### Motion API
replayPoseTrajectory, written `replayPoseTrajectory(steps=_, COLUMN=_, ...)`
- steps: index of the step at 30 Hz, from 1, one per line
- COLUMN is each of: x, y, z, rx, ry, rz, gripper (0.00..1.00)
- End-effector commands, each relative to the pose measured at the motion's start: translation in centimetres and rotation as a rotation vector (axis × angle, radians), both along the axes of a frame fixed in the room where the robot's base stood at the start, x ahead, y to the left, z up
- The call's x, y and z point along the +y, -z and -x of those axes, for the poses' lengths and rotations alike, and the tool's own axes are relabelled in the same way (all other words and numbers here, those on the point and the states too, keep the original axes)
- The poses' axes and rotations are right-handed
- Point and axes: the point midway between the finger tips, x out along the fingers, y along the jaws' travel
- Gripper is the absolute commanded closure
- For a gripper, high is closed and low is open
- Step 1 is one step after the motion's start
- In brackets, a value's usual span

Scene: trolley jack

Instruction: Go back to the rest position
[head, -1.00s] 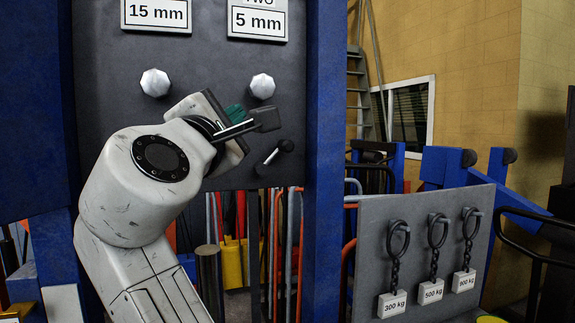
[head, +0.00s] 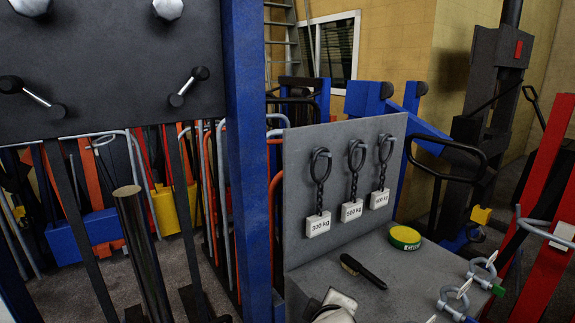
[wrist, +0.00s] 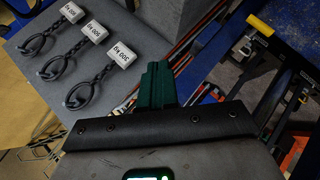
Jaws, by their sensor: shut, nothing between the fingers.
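My gripper (wrist: 157,84) shows in the wrist view as dark green fingers close together beyond a black bracket. It is shut and empty. In the head view only a small white part of my arm shows at the bottom edge, in front of the grey shelf (head: 395,290); the fingers are out of sight there. The wrist view also shows three chains with hooks and white kg tags (wrist: 95,32) to the upper left of the fingers, apart from them.
In the head view, three tagged chains (head: 352,180) hang on a grey upright panel. A yellow-green tin (head: 405,237), a black pen-like object (head: 363,271) and shackles (head: 482,268) lie on the shelf. A blue post (head: 247,150) stands left. Black levers (head: 188,86) project from the dark panel.

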Motion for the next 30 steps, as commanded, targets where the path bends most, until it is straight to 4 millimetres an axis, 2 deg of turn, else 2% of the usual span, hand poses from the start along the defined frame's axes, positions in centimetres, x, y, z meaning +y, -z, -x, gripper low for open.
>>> replayPoseTrajectory(steps=1, x=-2.2, y=2.9, z=1.8, rx=0.057, ry=0.055, rz=-0.050, gripper=1.00)
replayPoseTrajectory(steps=5, x=-6.9, y=8.8, z=6.7, rx=0.186, ry=0.203, rz=-0.181, gripper=1.00)
replayPoseTrajectory(steps=6, x=-8.3, y=10.5, z=8.5, rx=0.225, ry=0.253, rz=-0.222, gripper=1.00)
replayPoseTrajectory(steps=11, x=-13.2, y=16.3, z=16.6, rx=0.376, ry=0.472, rz=-0.372, gripper=1.00)
replayPoseTrajectory(steps=15, x=-16.5, y=19.8, z=24.7, rx=0.497, ry=0.679, rz=-0.491, gripper=1.00)
replayPoseTrajectory(steps=18, x=-18.0, y=21.2, z=29.8, rx=0.565, ry=0.812, rz=-0.556, gripper=1.00)
replayPoseTrajectory(steps=22, x=-18.9, y=22.0, z=34.4, rx=0.621, ry=0.933, rz=-0.610, gripper=1.00)
replayPoseTrajectory(steps=25, x=-19.2, y=22.2, z=36.2, rx=0.644, ry=0.981, rz=-0.631, gripper=1.00)
replayPoseTrajectory(steps=30, x=-19.3, y=22.3, z=36.8, rx=0.651, ry=1.001, rz=-0.637, gripper=1.00)
